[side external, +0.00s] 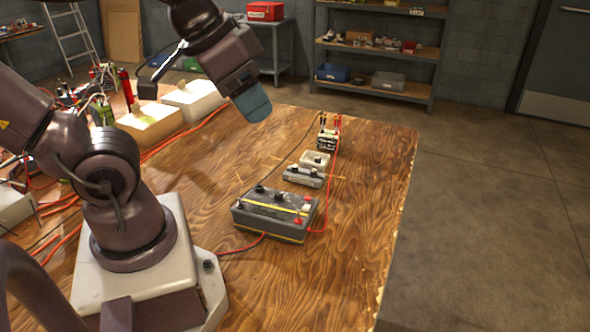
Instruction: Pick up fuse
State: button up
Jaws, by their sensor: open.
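I cannot pick out the fuse with certainty; the small parts in the row on the wooden table (215,275) are too small to tell. A grey block with dark knobs (303,177) and a pale block with a dark knob (315,159) sit close together near the middle of the table. Behind them stands a small black-and-white block (327,141) with red, yellow and dark leads on top. My gripper (255,106) hangs above the table, left of and higher than this row, with its bluish fingers pointing down. It is open and touches nothing.
A large grey box with a yellow stripe (275,213) lies nearer, with a red cable (325,205) running along its right. White boxes (193,98), cables and tools crowd the table's left. The front and right of the table are clear.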

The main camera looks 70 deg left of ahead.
jog(key=w+a+f+n+g, duration=0.2)
jog(key=w+a+f+g, duration=0.15)
jog(key=w+a, duration=0.2)
jog(key=m+g, duration=0.2)
jog(key=m, duration=0.6)
send_over(296, 166)
notch_tip(296, 166, down, 16)
jog(key=f, duration=0.7)
jog(key=shift+d+f, duration=0.25)
jog(key=shift+a+f, duration=0.2)
jog(key=shift+f, duration=1.15)
jog(key=shift+a+f, duration=0.15)
jog(key=shift+f, duration=1.2)
jog(key=c, duration=0.8)
